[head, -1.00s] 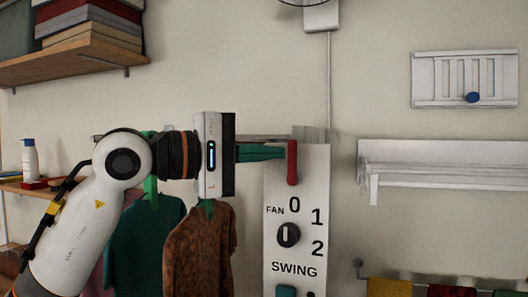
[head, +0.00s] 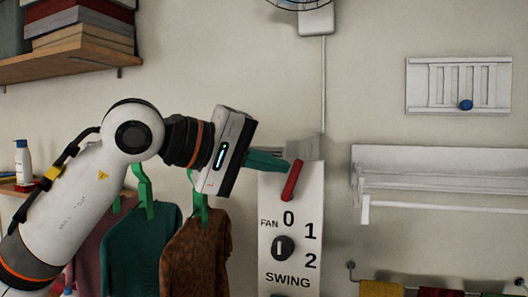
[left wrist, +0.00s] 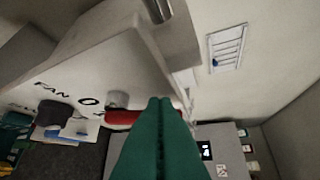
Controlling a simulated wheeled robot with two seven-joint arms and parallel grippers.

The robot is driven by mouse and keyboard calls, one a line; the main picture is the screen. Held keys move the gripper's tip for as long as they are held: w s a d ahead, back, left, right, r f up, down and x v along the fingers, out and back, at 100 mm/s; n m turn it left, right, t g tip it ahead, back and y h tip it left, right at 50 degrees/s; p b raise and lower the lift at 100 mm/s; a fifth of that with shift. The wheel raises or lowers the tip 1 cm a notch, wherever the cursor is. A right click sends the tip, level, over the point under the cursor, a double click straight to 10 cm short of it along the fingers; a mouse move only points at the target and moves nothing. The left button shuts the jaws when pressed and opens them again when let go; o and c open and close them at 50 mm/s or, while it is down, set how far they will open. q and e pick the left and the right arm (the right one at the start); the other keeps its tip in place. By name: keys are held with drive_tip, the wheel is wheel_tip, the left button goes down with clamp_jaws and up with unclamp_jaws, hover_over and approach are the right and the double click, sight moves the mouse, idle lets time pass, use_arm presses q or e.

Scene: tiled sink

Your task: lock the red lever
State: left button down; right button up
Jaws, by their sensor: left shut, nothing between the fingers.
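The red lever (head: 291,181) is at the top of the white fan panel (head: 312,195). It is tilted, its upper end to the right and its lower end to the left. My left gripper (head: 287,167) is shut and empty, its green fingers sloping down to the right. Its fingertips are at the lever's upper left side; I cannot tell whether they touch. In the left wrist view the red lever (left wrist: 124,117) shows beside the closed green fingertips (left wrist: 159,104), partly hidden by them. My right gripper is out of view.
A dark knob (head: 283,248) sits on the panel below the lever. Hangers with a teal shirt (head: 140,250) and a brown shirt (head: 197,255) hang below my left arm. A white rack (head: 440,180) is on the wall to the right.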

sight(302, 167)
use_arm(q)
drive_tip(key=d+m+y+p, duration=0.2)
drive_tip(key=s+m+y+p, duration=0.1)
drive_tip(key=y+p, duration=0.1)
drive_tip(key=shift+d+r, duration=0.35)
drive_tip(key=shift+d, duration=0.05)
drive_tip(key=shift+s+d+f+m+y+p, duration=0.15)
drive_tip(key=shift+d+m+y+p, duration=0.25)
drive_tip(key=shift+y, duration=0.4)
drive_tip(key=shift+s+d+f+m+y, duration=0.1)
drive_tip(key=shift+d+f+m+y, duration=0.25)
drive_tip(key=shift+y, duration=0.25)
drive_tip(key=shift+a+r, duration=0.1)
drive_tip(key=shift+r, duration=0.05)
drive_tip(key=shift+r+p, duration=0.2)
drive_tip(key=shift+p, duration=0.2)
drive_tip(key=shift+r+p, duration=0.4)
drive_tip(key=shift+r, duration=0.1)
